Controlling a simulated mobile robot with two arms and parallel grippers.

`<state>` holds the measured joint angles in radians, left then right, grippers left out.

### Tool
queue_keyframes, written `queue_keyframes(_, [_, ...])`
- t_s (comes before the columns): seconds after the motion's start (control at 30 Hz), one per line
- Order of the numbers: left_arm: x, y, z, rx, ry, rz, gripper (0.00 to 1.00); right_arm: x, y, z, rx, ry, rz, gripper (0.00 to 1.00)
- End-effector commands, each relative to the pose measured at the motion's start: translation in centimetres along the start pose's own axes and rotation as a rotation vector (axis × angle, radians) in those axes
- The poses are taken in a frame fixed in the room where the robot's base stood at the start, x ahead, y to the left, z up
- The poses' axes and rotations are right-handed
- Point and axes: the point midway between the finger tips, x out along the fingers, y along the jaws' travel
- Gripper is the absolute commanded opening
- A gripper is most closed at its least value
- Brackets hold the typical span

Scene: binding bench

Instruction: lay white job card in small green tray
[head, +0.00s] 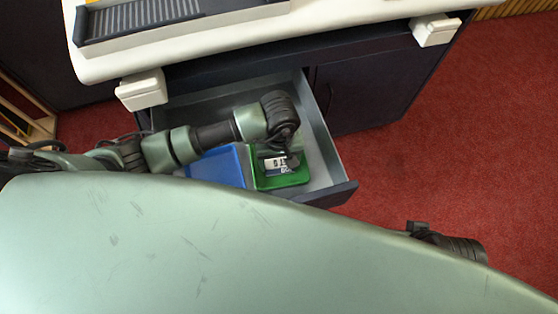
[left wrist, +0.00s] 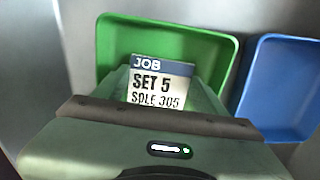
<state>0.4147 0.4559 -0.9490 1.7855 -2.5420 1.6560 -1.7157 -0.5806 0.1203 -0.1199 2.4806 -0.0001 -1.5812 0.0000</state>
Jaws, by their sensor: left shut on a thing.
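The white job card (left wrist: 160,86), with a dark blue "JOB" band and the text "SET 5", is in my left gripper (left wrist: 158,105), which is shut on it. In the head view the card (head: 276,164) shows over the small green tray (head: 297,178), below my left gripper (head: 284,156). In the left wrist view the green tray (left wrist: 222,44) lies behind the card. I cannot tell whether the card touches the tray floor. The gripper hides the card's lower part in the wrist view. My right gripper is not seen.
A blue tray (head: 217,168) stands beside the green tray in the open grey drawer (head: 322,150). It also shows in the left wrist view (left wrist: 285,85). The white bench top (head: 240,42) overhangs the drawer's back. Red carpet (head: 440,140) lies to the right.

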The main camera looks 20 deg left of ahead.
Motion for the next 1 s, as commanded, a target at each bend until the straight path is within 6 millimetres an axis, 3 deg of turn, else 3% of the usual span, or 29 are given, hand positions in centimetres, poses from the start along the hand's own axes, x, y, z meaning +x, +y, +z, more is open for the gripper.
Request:
queue_keyframes(0.73, [1.9,-0.2,0.3,0.0,-0.006,-0.005,0.28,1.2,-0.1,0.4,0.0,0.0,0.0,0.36])
queue_keyframes(0.77, [1.9,-0.2,0.3,0.0,-0.006,-0.005,0.8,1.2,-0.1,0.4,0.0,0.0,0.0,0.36])
queue_keyframes(0.8, [1.9,-0.2,0.3,0.0,-0.006,-0.004,0.91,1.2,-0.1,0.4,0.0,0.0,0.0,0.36])
queue_keyframes(1.0, [2.0,-0.3,0.2,0.0,-0.005,-0.006,0.93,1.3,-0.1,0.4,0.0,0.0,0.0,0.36])
